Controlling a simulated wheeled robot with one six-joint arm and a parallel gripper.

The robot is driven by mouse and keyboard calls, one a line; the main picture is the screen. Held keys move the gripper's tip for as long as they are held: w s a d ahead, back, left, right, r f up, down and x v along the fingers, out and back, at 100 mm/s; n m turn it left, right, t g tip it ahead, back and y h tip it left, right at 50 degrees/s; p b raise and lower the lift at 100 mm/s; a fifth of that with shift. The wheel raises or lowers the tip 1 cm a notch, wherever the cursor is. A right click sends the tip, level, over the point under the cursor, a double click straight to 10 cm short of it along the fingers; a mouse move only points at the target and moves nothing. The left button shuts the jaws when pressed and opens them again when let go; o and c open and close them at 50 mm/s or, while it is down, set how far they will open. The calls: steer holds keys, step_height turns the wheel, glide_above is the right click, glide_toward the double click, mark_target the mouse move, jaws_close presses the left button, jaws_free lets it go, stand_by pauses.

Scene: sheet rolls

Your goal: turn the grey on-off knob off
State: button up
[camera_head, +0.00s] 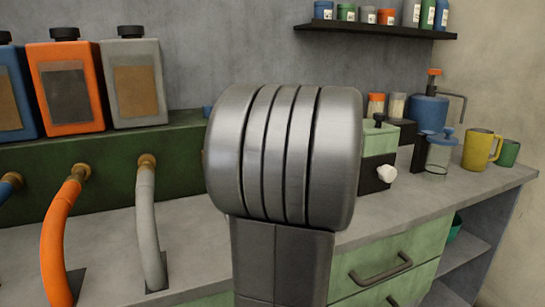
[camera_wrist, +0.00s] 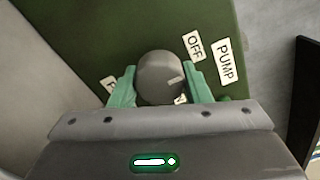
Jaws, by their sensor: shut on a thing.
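The grey round knob (camera_wrist: 160,77) is on a dark green panel (camera_wrist: 90,40) in the wrist view. A short pale mark near its right edge points right, between the OFF label (camera_wrist: 194,45) at upper right and a mostly hidden label showing an N (camera_wrist: 181,99) below. A PUMP label (camera_wrist: 230,61) is farther right. My gripper (camera_wrist: 160,70) has one green finger on each side of the knob and is shut on it. In the head view my own arm fills the middle, and the knob is hidden.
Blue, orange and grey canisters (camera_head: 136,82) stand at left above the green housing (camera_head: 110,160), with hoses coming from its front. Jars, a blue pump bottle, a yellow mug (camera_head: 478,150) and a green cup stand at right. A shelf (camera_head: 375,28) hangs above.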

steer(key=o, duration=1)
steer(key=p+v, duration=0.1)
steer(key=v, duration=1.2)
steer(key=shift+s+d+p, duration=0.15)
steer(key=shift+s+p, duration=0.15)
steer(key=shift+s, duration=0.1)
steer(key=shift+w, duration=0.1)
steer(key=b+x, duration=0.1)
steer(key=x, duration=1.2)
steer(key=shift+w+b, duration=0.1)
steer(key=shift+b, duration=0.2)
steer(key=shift+w+a, duration=0.2)
steer(key=shift+w, duration=0.05)
